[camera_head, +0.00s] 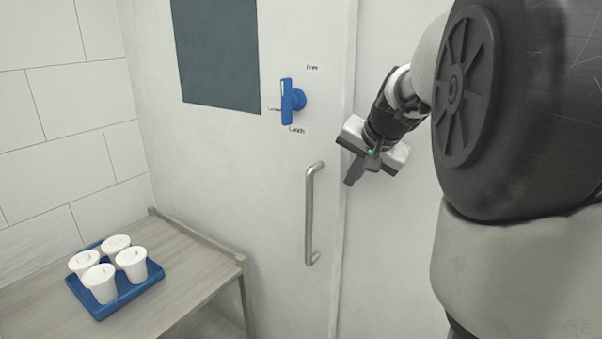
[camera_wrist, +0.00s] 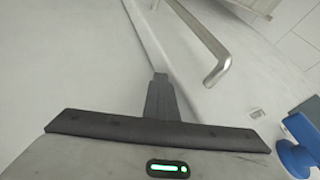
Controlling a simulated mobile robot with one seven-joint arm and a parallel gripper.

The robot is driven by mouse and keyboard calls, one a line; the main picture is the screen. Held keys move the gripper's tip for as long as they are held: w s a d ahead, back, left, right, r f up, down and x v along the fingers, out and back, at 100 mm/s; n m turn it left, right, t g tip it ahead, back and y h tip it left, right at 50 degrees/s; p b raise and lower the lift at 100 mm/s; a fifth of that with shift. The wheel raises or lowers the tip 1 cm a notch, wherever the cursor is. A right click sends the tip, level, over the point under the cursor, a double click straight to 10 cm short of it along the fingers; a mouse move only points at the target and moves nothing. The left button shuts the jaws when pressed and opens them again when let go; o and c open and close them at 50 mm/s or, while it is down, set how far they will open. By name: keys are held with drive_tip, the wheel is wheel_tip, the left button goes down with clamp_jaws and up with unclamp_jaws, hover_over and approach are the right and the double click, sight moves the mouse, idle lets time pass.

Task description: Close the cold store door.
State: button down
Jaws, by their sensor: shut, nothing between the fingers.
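The cold store door (camera_head: 235,170) is a pale panel with a dark window and a vertical metal handle (camera_head: 310,215). Its right edge shows as a line beside the wall panel; I cannot tell whether it is fully flush. A blue latch knob (camera_head: 288,101) stands upright above the handle, with small labels around it. My gripper (camera_head: 352,178) is shut and empty, just right of the door's edge and the handle. In the wrist view, its closed fingers (camera_wrist: 160,82) point toward the edge strip, with the handle (camera_wrist: 205,45) apart to the right and the knob (camera_wrist: 300,155) at lower right.
A wooden table (camera_head: 205,262) stands at lower left in front of the door. On it a blue tray (camera_head: 128,293) holds several white cups (camera_head: 100,283). A tiled wall (camera_head: 70,110) is at the left. The pale panel (camera_head: 395,240) right of the door is bare.

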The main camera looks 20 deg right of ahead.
sight(310, 157)
drive_tip(key=w+a+p, duration=0.1)
drive_tip(key=w+a, duration=0.1)
drive_tip(key=w, duration=0.1)
drive_tip(key=w+a+p, duration=0.1)
drive_tip(key=w+a, duration=0.2)
drive_tip(key=w+a+p, duration=0.1)
drive_tip(key=w+a, duration=0.1)
drive_tip(key=w, duration=0.1)
drive_tip(key=shift+w+a+r, duration=0.1)
drive_tip(key=shift+w+a, duration=0.05)
drive_tip(key=shift+a, duration=0.1)
